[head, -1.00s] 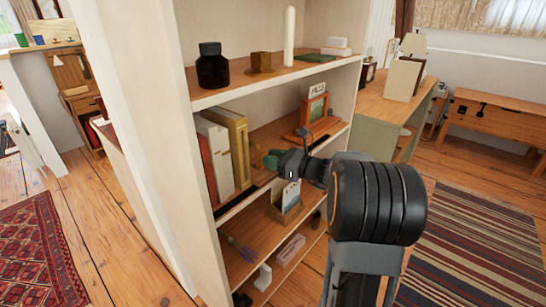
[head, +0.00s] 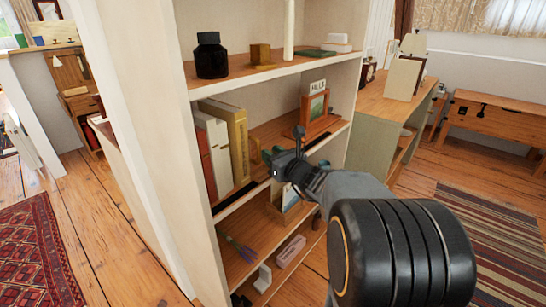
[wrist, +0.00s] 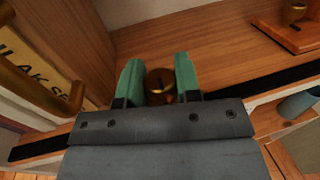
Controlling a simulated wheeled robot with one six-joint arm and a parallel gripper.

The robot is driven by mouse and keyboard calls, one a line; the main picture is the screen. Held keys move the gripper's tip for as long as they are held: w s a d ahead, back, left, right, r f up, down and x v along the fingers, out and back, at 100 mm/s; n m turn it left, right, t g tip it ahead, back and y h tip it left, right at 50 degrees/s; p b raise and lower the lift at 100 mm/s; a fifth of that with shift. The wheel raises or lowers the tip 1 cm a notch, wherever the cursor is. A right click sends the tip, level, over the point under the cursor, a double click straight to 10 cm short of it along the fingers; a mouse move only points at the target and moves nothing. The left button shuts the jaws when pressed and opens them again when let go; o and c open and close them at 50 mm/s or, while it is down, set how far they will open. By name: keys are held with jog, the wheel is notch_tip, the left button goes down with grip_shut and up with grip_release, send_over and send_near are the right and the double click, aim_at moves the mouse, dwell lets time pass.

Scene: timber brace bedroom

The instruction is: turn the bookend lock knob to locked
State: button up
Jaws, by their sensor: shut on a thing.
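In the wrist view, a round brass knob (wrist: 160,80) with a dark mark on its face sits between the two green fingertips of my gripper (wrist: 159,78). My gripper is shut on it. In the head view, my gripper (head: 270,157) is at the middle shelf, just right of the upright books. It hides the knob there, and the bookend is mostly hidden too. I cannot read the knob's setting from its dark mark.
Books (head: 237,142) stand at the left of the middle shelf (head: 272,133). The upper shelf holds a dark jar (head: 211,56). A dark strip (wrist: 270,83) runs along the shelf's front edge.

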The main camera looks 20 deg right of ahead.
dwell(0.3)
jog(key=o, duration=0.9)
jog(key=shift+o, duration=0.2)
jog(key=p+v, duration=0.3)
jog(key=v, duration=1)
jog(key=shift+s, duration=0.4)
